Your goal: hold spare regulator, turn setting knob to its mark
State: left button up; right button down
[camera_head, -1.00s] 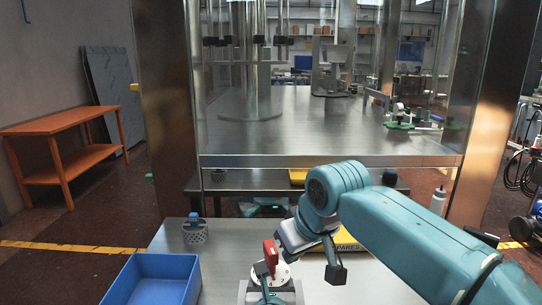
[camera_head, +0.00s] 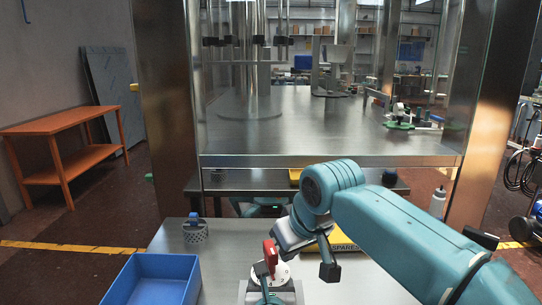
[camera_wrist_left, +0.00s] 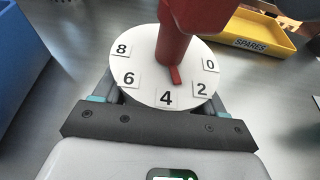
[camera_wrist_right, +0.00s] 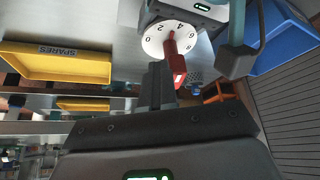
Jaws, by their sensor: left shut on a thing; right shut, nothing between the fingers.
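The regulator's white dial (camera_head: 284,274) shows in the head view at the bottom middle, with its red setting knob (camera_head: 270,254) standing up from it. In the left wrist view the dial (camera_wrist_left: 145,55) carries the numbers 0 to 8. The knob's red pointer (camera_wrist_left: 176,76) lies between 4 and 2, nearer 4. My left gripper (camera_head: 267,286) is shut on the regulator, its fingers at both sides below the dial. My right gripper (camera_wrist_right: 156,70) is shut and empty beside the red knob (camera_wrist_right: 180,66); I cannot tell if they touch.
A blue bin (camera_head: 152,258) stands on the steel table at the left. A yellow SPARES tray (camera_wrist_left: 250,32) lies behind the right arm. Metal posts and a steel machine deck (camera_head: 310,130) rise beyond the table.

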pick_arm(q)
jog(key=shift+f, duration=0.1)
pick_arm(e)
jog(key=shift+s+a, duration=0.15)
jog(key=shift+a, duration=0.05)
jog(key=shift+s+a, duration=0.45)
jog(key=shift+a, duration=0.1)
pick_arm(q)
jog(key=shift+d, duration=0.1)
pick_arm(e)
jog(key=shift+s+a, duration=0.15)
jog(key=shift+a, duration=0.5)
jog(key=shift+s+d, duration=0.1)
jog(key=shift+s, duration=0.25)
notch_tip(320, 180, up, 6)
send_over(276, 258)
jog(key=s, duration=0.3)
